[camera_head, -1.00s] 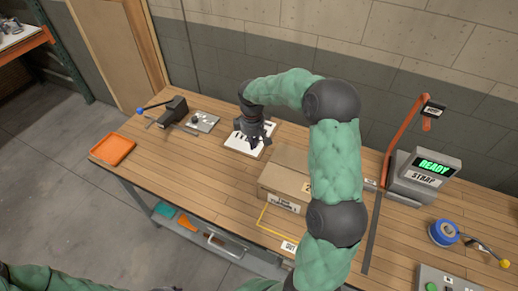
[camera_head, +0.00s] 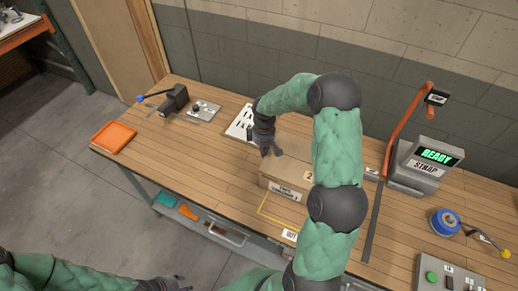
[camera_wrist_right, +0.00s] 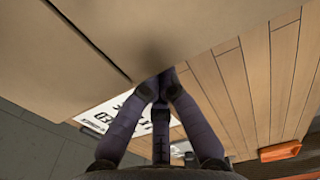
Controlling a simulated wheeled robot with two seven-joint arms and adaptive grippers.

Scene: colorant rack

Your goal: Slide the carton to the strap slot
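The brown cardboard carton (camera_head: 287,172) sits on the wooden bench, with a white label on its front and a "2" on a yellow tag. It also fills the top of the right wrist view (camera_wrist_right: 210,20). My right gripper (camera_head: 266,148) is at the carton's left end. Its fingertips are close together in the right wrist view (camera_wrist_right: 162,82), right by the carton with nothing seen between them. Contact is unclear. The strap machine (camera_head: 415,165) reads READY and STRAP; a long dark strip (camera_head: 373,220) runs in front of it. My left gripper (camera_head: 162,285) is partly cut off at the bottom edge.
A white printed sheet (camera_head: 238,123) lies behind my right gripper. A yellow outline (camera_head: 270,213) is marked before the carton. An orange tray (camera_head: 114,136), a strap tool (camera_head: 175,100), a blue roll (camera_head: 444,222) and a button box (camera_head: 447,272) stand on the bench. My right arm hides the carton's right end.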

